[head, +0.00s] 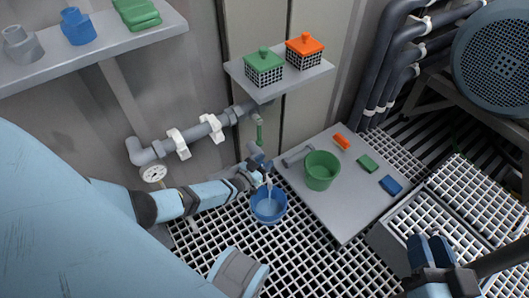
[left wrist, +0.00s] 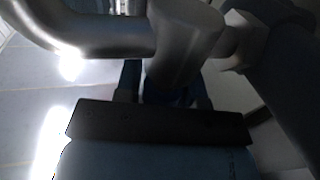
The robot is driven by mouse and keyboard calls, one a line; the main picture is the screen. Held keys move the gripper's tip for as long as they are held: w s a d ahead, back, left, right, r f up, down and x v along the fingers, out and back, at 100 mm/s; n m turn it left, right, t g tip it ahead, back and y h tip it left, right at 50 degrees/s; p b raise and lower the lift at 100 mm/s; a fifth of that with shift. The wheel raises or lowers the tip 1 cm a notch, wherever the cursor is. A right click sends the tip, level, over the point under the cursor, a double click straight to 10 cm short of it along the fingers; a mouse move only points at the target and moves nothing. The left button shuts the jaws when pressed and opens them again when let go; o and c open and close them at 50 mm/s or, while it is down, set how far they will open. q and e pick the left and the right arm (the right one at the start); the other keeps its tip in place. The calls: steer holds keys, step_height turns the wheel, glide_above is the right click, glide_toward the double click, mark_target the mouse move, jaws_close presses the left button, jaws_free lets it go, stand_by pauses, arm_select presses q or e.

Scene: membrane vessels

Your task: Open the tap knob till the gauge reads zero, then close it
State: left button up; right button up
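The pressure gauge (head: 153,173) hangs under the grey wall pipe; its needle is too small to read. The tap (head: 256,154) is at the pipe's right end, low by the wall. A pale stream of water (head: 269,187) runs below it into a blue bucket (head: 283,208). My left gripper (head: 256,176) is at the tap. In the left wrist view its dark fingers (left wrist: 165,92) reach past a grey pipe part (left wrist: 185,40), with something blue between them; the knob and their grip are mostly hidden. My right gripper (head: 430,250) is away at lower right, holding nothing visible.
A grey board (head: 345,225) beside the bucket bears a green bucket (head: 321,171), a grey cylinder and small coloured blocks. A wall shelf (head: 280,89) above the tap holds green and orange caged items. A grating-topped box (head: 395,240) stands near my right gripper. The floor is open grating.

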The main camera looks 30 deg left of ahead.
arm_select(q)
steer(key=c, duration=0.4)
steer(key=shift+c, duration=0.2)
steer(key=shift+n+y, duration=0.3)
arm_select(e)
steer(key=shift+r, duration=0.15)
arm_select(q)
steer(key=n+y+p, duration=0.1)
steer(key=n+y, duration=0.1)
steer(key=y, duration=0.1)
steer(key=shift+a+y, duration=0.1)
steer(key=shift+y, duration=0.3)
steer(key=n+y, duration=0.2)
steer(key=y, duration=0.1)
steer(key=shift+a, duration=0.15)
steer(key=shift+a+n+g+y, duration=0.15)
steer(key=shift+n+g+y, duration=0.25)
steer(key=shift+n+y, duration=0.45)
arm_select(e)
step_height(320, 180, up, 2)
steer(key=shift+r+t, duration=0.1)
steer(key=shift+t, duration=0.4)
arm_select(q)
steer(key=shift+s+y, duration=0.1)
steer(key=shift+y, duration=0.35)
arm_select(e)
steer(key=shift+d, duration=0.1)
